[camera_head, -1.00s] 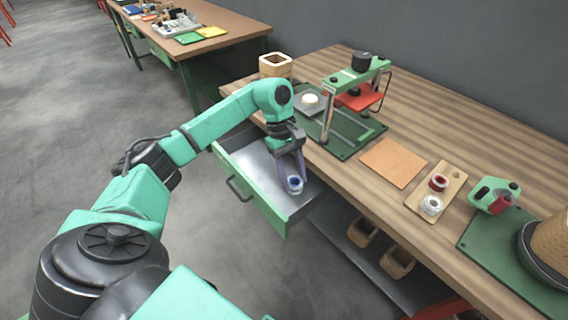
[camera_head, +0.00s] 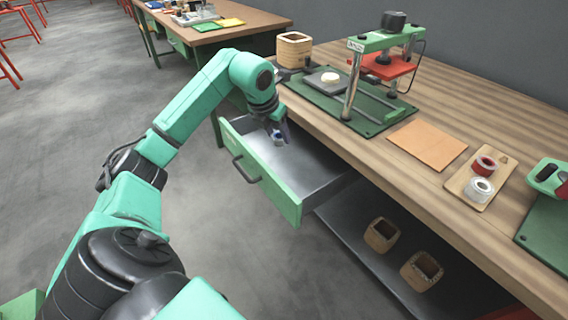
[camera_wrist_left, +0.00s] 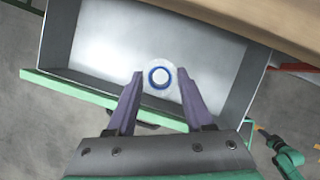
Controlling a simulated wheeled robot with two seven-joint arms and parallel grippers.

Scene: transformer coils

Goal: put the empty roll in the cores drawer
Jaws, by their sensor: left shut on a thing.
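The empty roll (camera_head: 278,140) is a small white ring with a blue inner band. It shows in the left wrist view (camera_wrist_left: 160,77) between the fingertips. My left gripper (camera_head: 281,133) is shut on it, over the far end of the open drawer (camera_head: 270,193). The drawer has a green front, a dark handle and a bare grey floor, which also shows in the left wrist view (camera_wrist_left: 85,45). I cannot tell whether the roll touches the drawer floor. My right gripper is not in view.
The wooden bench (camera_head: 440,185) stands above the drawer, with a green press (camera_head: 350,85) and an orange sheet (camera_head: 428,145). A wooden board (camera_head: 462,188) holds a red roll (camera_head: 484,165) and a white roll (camera_head: 479,188). Two square cores (camera_head: 382,234) lie on the lower shelf.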

